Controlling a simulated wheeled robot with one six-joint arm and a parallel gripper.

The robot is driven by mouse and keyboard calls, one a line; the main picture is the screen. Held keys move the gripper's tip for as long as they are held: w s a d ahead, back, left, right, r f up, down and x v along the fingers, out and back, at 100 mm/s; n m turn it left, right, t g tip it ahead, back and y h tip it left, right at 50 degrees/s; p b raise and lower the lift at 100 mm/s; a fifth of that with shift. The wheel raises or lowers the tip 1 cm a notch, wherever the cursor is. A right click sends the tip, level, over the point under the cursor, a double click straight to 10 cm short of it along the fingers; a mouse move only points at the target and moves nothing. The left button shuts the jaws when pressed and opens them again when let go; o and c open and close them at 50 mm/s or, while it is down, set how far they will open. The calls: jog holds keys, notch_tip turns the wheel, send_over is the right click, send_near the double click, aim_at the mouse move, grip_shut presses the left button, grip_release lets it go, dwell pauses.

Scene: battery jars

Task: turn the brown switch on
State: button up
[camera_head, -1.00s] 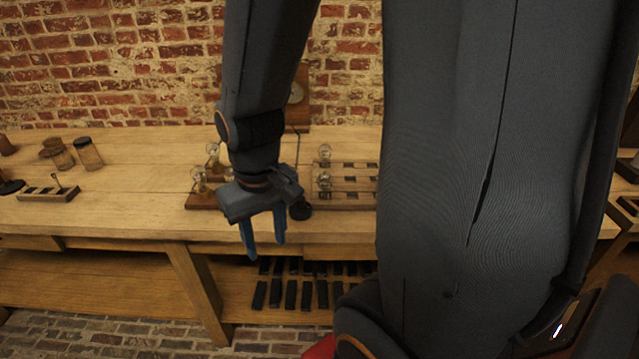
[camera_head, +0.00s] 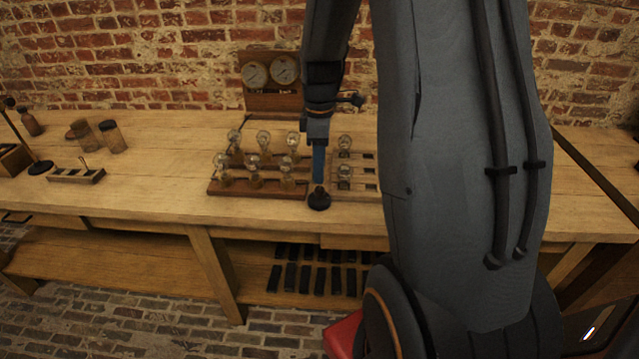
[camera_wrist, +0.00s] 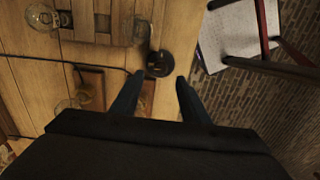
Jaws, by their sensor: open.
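A dark brown, nearly black round switch (camera_head: 319,199) sits near the front edge of the wooden bench, right of the lamp board. It also shows in the wrist view (camera_wrist: 159,64), just beyond my fingertips, with a cord running to it. My gripper (camera_head: 319,180) points down directly above or behind the switch in the head view. In the wrist view my gripper (camera_wrist: 159,80) has its two blue fingers apart, with nothing between them. The switch lies in line with the gap. I cannot tell whether the fingers touch it or how its knob is set.
A board with several glass bulbs (camera_head: 258,188) stands left of the switch, and a slotted wooden rack (camera_head: 358,198) with bulbs stands to the right. A two-dial panel (camera_head: 270,75) stands behind. Jars (camera_head: 111,137) and a small box (camera_head: 76,176) are left. Bench (camera_head: 170,190) is clear between.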

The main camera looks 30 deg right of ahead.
aim_at(320, 189)
notch_tip(320, 189, down, 6)
jog(key=shift+f+p, duration=0.25)
jog(key=shift+p, duration=0.3)
grip_shut()
